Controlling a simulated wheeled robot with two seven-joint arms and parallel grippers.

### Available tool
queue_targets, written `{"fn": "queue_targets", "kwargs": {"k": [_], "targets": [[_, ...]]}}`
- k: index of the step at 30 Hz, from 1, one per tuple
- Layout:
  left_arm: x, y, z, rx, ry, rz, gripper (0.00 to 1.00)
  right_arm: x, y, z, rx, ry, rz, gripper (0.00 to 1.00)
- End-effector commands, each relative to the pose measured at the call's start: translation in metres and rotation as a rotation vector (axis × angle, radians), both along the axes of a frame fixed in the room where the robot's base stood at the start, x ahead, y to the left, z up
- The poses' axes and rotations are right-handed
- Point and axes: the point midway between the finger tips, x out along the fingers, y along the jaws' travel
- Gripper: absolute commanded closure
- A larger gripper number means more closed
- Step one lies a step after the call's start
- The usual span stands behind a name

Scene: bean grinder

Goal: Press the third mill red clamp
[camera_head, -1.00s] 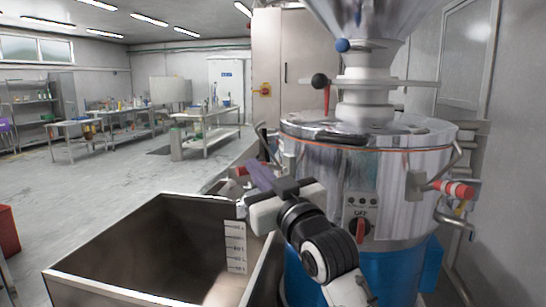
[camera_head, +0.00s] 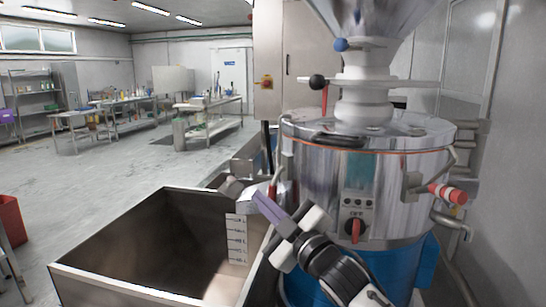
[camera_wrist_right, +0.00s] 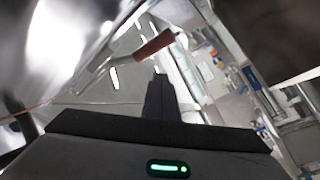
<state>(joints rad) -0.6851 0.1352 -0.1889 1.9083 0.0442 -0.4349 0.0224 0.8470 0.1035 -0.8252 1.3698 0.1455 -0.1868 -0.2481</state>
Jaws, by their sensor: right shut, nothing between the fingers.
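The mill is a shiny metal drum (camera_head: 315,185) on a blue base (camera_head: 425,270). A red clamp handle (camera_head: 273,184) shows at its left side, just above my right gripper, pointing roughly downward. Another red clamp handle (camera_head: 450,193) sticks out at the drum's right side. My right gripper (camera_head: 262,203) is shut and empty, low at the drum's left side over the bin's edge. In the right wrist view, a red handle (camera_wrist_right: 154,45) on a metal rod lies just beyond the shut fingertips (camera_wrist_right: 158,78), seemingly apart from them. My left gripper is not in view.
An open metal bin (camera_head: 130,285) with a white scale stands left of the mill, close under my right gripper. The mill's switch panel (camera_head: 356,220) is right of the gripper. A grey cabinet (camera_head: 290,60) stands behind. Open floor lies at the left.

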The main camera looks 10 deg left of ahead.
Motion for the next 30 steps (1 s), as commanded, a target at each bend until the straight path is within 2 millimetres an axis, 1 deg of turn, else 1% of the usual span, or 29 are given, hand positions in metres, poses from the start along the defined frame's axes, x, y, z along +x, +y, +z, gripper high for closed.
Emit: {"fn": "queue_targets", "kwargs": {"k": [4,12,30], "targets": [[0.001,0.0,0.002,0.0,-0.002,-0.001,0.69,0.003,0.002,-0.007,-0.001,-0.001,0.013,1.0],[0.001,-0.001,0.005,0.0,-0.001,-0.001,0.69,0.01,-0.006,-0.017,0.0,0.0,0.017,1.0],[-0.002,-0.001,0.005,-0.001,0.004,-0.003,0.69,0.017,-0.016,-0.024,-0.003,0.005,0.01,1.0]]}}
